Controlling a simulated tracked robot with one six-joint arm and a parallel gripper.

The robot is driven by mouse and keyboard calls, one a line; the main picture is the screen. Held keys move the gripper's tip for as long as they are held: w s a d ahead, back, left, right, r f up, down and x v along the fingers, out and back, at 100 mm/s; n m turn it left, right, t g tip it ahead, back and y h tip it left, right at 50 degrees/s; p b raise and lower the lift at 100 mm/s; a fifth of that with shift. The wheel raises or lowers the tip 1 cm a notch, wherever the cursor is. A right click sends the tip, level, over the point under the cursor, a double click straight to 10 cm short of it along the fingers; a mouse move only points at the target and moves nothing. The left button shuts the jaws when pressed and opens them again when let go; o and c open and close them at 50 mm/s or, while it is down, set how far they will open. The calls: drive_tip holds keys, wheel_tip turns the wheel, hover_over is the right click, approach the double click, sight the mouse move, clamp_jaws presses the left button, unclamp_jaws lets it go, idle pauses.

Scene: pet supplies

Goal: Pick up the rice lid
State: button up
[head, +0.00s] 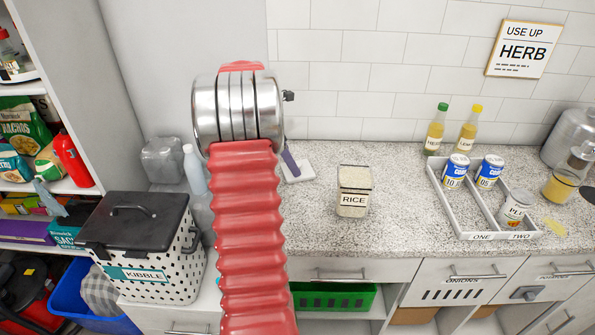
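A clear square container labelled RICE (352,203) stands upright on the speckled counter, right of my arm. Its rice lid (355,178) appears as a dark-edged, see-through square top on the container, with pale rice showing beneath. Whether the lid is fully seated is too small to tell. My red ribbed arm and its silver joint rise in front of the counter, left of the rice. My gripper does not show, so its opening and anything in it cannot be seen.
A white divided tray (462,213) with blue-and-white cans stands right of the rice, with two bottles (467,130) behind it. A white board (298,170) lies left of the rice. The polka-dot KIBBLE bin (148,270) is at left. Counter around the rice is mostly clear.

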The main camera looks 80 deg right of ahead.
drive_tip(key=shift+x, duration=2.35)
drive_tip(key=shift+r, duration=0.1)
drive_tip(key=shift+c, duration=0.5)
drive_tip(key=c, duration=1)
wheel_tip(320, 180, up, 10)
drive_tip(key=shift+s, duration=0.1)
